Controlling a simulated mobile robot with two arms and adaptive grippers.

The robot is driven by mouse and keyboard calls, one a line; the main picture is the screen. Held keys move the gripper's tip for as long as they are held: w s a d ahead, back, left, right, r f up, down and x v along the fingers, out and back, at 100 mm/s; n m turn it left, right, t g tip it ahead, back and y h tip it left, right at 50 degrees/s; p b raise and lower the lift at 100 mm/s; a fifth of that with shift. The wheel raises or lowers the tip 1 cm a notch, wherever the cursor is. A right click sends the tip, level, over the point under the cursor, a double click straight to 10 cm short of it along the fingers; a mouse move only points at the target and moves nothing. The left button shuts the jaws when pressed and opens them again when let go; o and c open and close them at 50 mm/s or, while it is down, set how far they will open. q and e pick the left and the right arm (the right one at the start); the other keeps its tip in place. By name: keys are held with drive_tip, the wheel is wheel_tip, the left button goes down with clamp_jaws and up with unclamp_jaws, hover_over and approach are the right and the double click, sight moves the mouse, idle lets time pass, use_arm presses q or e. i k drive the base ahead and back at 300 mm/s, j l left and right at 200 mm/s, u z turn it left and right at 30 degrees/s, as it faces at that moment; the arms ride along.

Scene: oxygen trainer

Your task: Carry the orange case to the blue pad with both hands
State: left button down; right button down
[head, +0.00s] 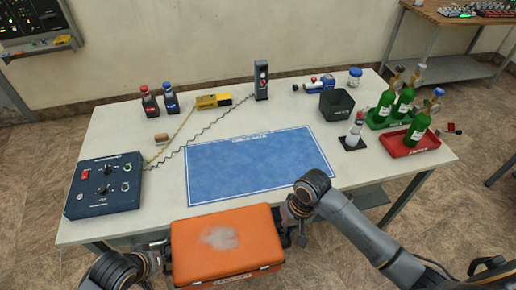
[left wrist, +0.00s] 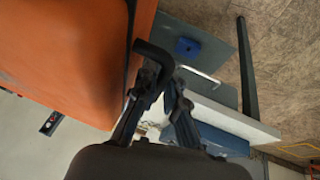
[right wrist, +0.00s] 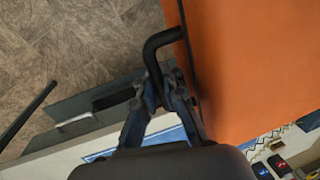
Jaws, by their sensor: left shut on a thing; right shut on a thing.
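The orange case (head: 224,238) is in front of the table's near edge at the bottom of the head view, lid up, with a pale worn patch on top. My left gripper (head: 162,250) is shut on the case's left handle (left wrist: 152,52). My right gripper (head: 292,226) is shut on its right handle (right wrist: 160,42). The case's orange side (left wrist: 60,50) fills the left of the left wrist view, and its side (right wrist: 260,60) fills the right of the right wrist view. The blue pad (head: 258,165) lies flat and empty on the table, beyond the case.
On the table (head: 120,140), a control box (head: 103,187) stands left of the pad. A black bin (head: 336,104), a small white bottle (head: 354,135) and a red tray (head: 398,146) with green cylinders stand right. Wavy cables (head: 190,132) run behind the pad.

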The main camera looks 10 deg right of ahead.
sight(256, 160)
drive_tip(key=i+l, duration=0.4)
drive_tip(key=i, duration=0.2)
drive_tip(key=i+l, duration=0.45)
drive_tip(key=i, duration=0.1)
